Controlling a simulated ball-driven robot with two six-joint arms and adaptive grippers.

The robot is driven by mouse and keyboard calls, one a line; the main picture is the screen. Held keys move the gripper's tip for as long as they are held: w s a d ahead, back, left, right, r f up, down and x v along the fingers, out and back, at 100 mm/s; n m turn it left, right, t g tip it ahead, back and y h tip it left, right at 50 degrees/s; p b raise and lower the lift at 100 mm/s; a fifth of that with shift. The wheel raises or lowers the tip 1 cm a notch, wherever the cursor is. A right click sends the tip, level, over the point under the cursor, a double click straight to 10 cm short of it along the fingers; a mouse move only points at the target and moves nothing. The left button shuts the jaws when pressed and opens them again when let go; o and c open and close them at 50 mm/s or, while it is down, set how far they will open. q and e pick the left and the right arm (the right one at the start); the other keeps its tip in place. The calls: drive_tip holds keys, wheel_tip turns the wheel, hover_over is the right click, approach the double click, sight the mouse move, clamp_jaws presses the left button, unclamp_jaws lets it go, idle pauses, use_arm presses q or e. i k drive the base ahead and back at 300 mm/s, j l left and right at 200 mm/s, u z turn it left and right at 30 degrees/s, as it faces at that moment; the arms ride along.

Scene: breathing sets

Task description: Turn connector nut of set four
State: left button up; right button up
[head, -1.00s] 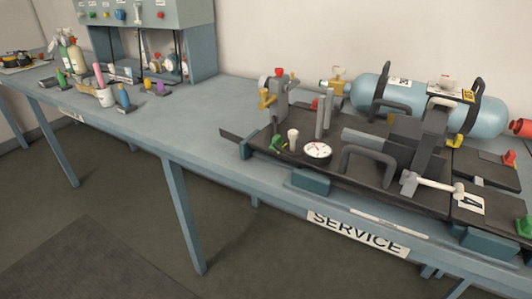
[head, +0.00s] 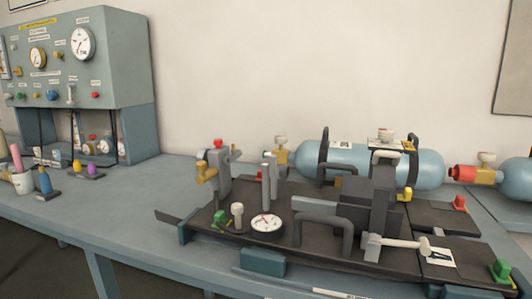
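A breathing set lies on a dark backplate (head: 290,228) on the bench. Its light-blue cylinder (head: 350,162) is held by dark straps at the back. A brass valve (head: 281,157) with a pale knob is at the cylinder's left end. A round white gauge (head: 266,224) and a grey upright block with a brass fitting (head: 206,173) and red top are at the left. A white card (head: 438,256) lies at the right; its number was legible as 4 earlier. I cannot tell which part is the connector nut. Neither gripper is in view.
A second blue cylinder (head: 518,180) with a red-capped brass valve is cut off at the right edge. A grey-green test cabinet (head: 115,65) with gauges stands at the left. The bench top (head: 150,200) between cabinet and set is mostly clear.

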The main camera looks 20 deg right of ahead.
sight(202, 155)
drive_tip(key=i+j+z, duration=0.15)
drive_tip(key=j+z, duration=0.15)
drive_tip(key=i+j+z, duration=0.25)
drive_tip(key=j, duration=0.2)
drive_tip(key=j+z, duration=0.55)
drive_tip(key=j, duration=0.25)
